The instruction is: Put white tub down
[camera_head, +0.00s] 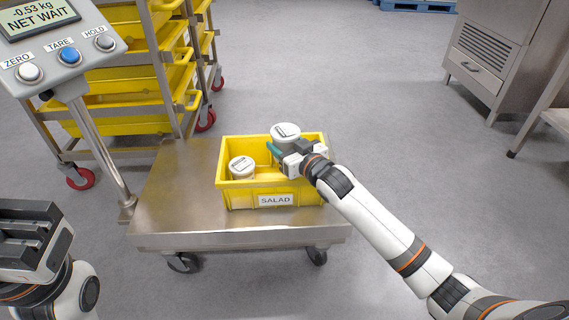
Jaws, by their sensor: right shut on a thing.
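A white tub (286,132) with a labelled lid is at the back right of the yellow crate (226,198) marked SALAD. My right gripper (278,153) is shut on this tub, reaching in over the crate's right part, with a teal fingertip showing. The gripper hides the tub's lower part, so I cannot tell whether it touches the crate floor. A second white tub (242,167) stands in the crate's left part, apart from the gripper.
The crate stands on a steel wheeled platform scale (170,208). Its display (42,17) reads -0.53 kg, NET WAIT. A rack (160,75) with yellow crates is behind at left. A steel cabinet (490,55) is at far right. Bare platform shows left of the crate.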

